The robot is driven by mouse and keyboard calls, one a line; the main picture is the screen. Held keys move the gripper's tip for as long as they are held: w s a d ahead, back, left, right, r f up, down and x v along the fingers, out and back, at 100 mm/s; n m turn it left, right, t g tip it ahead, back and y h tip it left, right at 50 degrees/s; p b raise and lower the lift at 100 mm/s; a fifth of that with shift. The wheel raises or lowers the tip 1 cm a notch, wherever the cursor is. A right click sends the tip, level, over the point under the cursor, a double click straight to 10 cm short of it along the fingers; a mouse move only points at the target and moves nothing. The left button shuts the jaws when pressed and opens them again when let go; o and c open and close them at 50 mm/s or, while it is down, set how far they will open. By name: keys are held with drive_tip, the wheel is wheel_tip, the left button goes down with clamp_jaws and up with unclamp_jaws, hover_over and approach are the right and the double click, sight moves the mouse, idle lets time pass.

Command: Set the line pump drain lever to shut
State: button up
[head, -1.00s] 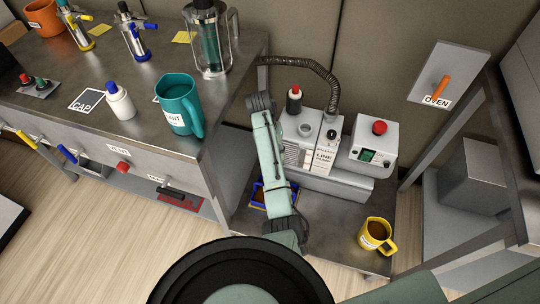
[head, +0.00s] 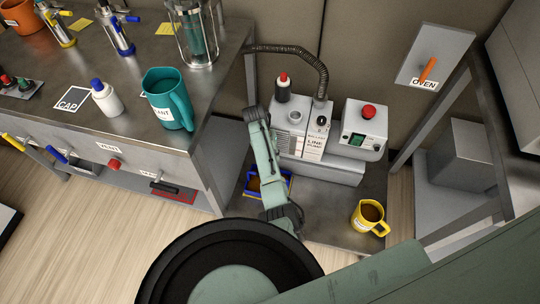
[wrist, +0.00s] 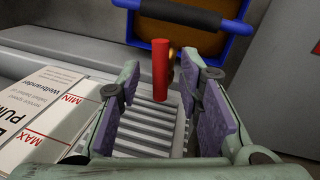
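The line pump (head: 312,143) is a pale grey unit on the low metal surface. In the wrist view a red lever (wrist: 160,70) stands in front of the pump's ribbed side (wrist: 150,127); I take it for the drain lever. My gripper (wrist: 160,76) is open, with one purple-padded finger on each side of the lever in the picture. Gaps show on both sides of it, and I cannot tell how deep it sits between the fingertips. In the head view my own arm hides the gripper and the lever.
A blue-rimmed tray (wrist: 238,42) lies just beyond the lever, with a dark bar across it. A yellow mug (head: 369,216) stands right of the pump. A corrugated hose (head: 310,60) rises behind it. A workbench (head: 205,100) with a teal jug (head: 163,90) stands left.

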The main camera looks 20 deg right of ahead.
drive_tip(key=shift+c, duration=0.4)
clamp_jaws()
